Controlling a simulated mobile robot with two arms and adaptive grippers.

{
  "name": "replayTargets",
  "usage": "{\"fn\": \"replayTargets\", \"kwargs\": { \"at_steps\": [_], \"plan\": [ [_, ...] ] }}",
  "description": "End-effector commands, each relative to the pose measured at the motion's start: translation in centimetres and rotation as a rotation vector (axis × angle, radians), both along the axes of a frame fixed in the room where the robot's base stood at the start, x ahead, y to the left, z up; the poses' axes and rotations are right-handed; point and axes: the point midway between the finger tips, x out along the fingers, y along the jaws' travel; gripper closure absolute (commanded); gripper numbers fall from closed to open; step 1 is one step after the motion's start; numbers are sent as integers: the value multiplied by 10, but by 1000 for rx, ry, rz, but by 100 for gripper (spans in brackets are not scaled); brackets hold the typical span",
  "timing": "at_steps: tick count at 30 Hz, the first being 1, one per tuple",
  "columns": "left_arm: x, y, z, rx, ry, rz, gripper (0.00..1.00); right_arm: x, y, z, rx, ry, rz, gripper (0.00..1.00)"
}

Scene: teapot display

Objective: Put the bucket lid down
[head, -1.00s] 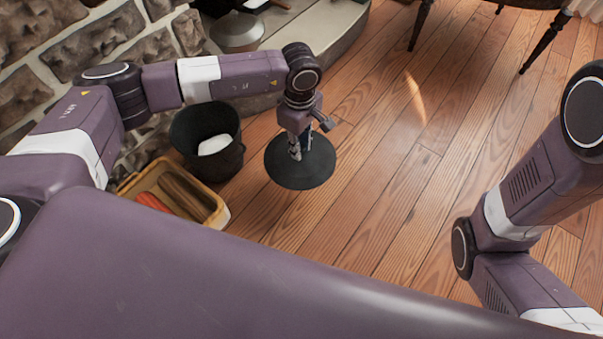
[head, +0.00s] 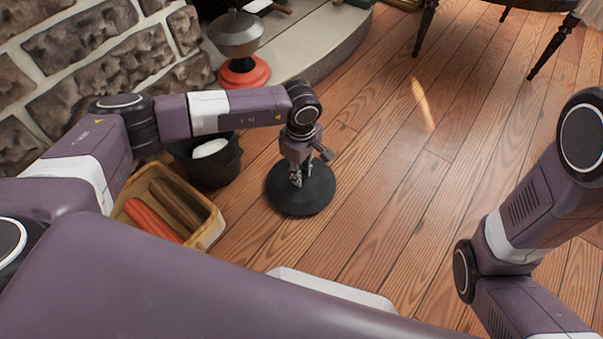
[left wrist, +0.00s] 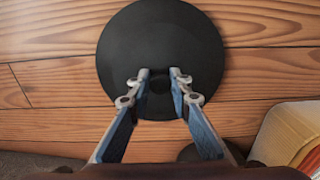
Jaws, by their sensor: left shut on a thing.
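The bucket lid (head: 318,197) is a round black disc in the head view, low over or on the wooden floor; I cannot tell whether it touches. It also fills the upper middle of the left wrist view (left wrist: 165,40). My left gripper (head: 298,178) points down at the lid's middle and is shut on its knob, which is mostly hidden between the fingertips (left wrist: 159,75). The black bucket (head: 218,165) stands open to the left of the lid, with something white inside. My left arm hides part of its rim. My right gripper is out of view; only right arm links show.
A yellow-tan crate (head: 208,235) with red and brown things in it stands in front of the bucket. A grey pot-like object on a red base (head: 243,72) stands at the stone hearth (head: 335,40). Chair legs (head: 425,28) are at the back. The floor right of the lid is clear.

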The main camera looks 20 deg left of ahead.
Motion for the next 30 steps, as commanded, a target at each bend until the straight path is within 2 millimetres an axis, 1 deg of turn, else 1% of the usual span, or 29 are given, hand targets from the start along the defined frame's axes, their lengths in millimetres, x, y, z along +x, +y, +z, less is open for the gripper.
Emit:
{"fn": "replayTargets", "kwargs": {
  "at_steps": [4, 5, 9, 17, 20, 23, 26, 30],
  "plan": [
    [0, 0, -4, 0, 0, 0, 100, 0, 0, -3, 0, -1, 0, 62],
    [0, 0, -3, 0, 0, 0, 78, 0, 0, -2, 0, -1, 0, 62],
    [0, 0, -3, 0, 1, 0, 64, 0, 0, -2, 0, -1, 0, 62],
    [0, 0, -3, 0, 1, 0, 64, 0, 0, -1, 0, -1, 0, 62],
    [0, 0, 1, 0, 0, 0, 64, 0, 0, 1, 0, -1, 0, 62],
    [0, 0, 8, 0, 0, 0, 64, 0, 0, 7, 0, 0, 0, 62],
    [0, 0, 19, 0, 0, 0, 64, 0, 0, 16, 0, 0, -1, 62],
    [0, 0, 42, 0, -1, 0, 64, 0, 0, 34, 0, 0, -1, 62]
  ]
}}
